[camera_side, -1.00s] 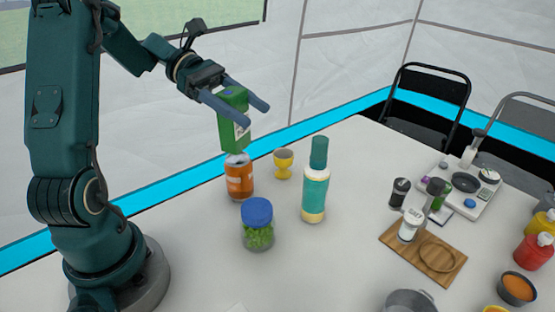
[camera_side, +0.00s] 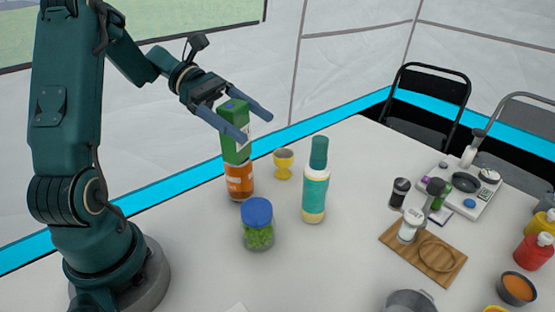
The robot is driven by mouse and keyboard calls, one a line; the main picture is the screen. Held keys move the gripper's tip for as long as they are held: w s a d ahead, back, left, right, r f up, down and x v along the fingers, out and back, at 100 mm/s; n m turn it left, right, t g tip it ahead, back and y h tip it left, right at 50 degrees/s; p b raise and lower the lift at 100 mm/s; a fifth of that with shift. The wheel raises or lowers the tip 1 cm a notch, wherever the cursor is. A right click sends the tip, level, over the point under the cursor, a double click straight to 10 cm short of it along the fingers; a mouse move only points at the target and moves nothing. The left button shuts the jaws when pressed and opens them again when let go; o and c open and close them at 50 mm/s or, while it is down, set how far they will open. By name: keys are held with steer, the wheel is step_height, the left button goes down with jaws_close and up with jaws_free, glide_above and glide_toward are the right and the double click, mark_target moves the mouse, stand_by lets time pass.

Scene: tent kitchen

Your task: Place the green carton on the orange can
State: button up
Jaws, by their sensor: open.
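The green carton (camera_side: 233,147) stands roughly upright on top of the orange can (camera_side: 239,183), touching it as far as this view shows. The can stands upright on the table, its top hidden by the carton. My gripper (camera_side: 254,130) is open, with its two blue-grey fingers on either side of the carton's upper part. The near finger crosses in front of the carton. Whether a finger touches it cannot be told.
A yellow egg cup (camera_side: 283,165), a teal-capped bottle (camera_side: 315,190) and a blue-lidded jar (camera_side: 257,226) stand close to the can. A wooden board (camera_side: 440,262) with a shaker lies further right. The table between bottle and board is clear.

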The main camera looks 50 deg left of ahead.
mark_target(224, 104)
steer(key=shift+v, duration=3.8)
